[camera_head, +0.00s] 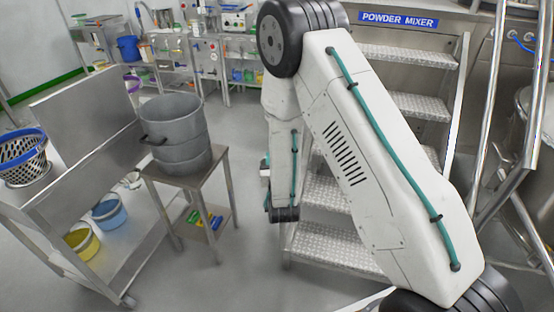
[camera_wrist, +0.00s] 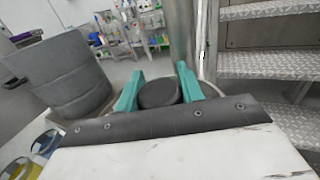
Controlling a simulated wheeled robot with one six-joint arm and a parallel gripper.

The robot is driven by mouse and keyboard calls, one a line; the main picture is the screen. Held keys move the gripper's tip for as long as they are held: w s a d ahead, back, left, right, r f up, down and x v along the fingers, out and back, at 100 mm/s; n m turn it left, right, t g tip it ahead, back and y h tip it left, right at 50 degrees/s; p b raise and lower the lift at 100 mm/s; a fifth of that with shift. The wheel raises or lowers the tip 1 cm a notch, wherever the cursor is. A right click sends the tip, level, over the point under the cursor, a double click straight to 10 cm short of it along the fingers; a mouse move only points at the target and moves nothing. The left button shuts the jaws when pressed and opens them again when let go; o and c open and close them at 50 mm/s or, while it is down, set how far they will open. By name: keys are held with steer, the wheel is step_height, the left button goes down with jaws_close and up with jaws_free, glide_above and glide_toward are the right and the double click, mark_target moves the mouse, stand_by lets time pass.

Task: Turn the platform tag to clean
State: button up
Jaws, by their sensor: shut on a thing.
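My gripper (camera_wrist: 160,70) shows in the wrist view with two teal fingers standing apart. A dark round piece sits between their bases; I cannot tell if it is part of my gripper. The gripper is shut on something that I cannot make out. A grey upright post (camera_wrist: 182,30) stands just behind the fingers. I cannot pick out the platform tag or its face in either view. In the head view my arm covers much of the stairs, and the fingers are not clearly seen.
Metal stairs (camera_head: 405,106) under a blue POWDER MIXER sign (camera_head: 398,19) rise behind my arm. A grey pot (camera_head: 177,130) stands on a small table (camera_head: 205,178) to the left. A steel cart (camera_head: 92,113) with a basket (camera_head: 24,160) and buckets is farther left. Some floor is clear.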

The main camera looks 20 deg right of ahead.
stand_by(0.3)
steer(key=o, duration=1)
steer(key=shift+v, duration=3.9)
steer(key=shift+c, duration=0.2)
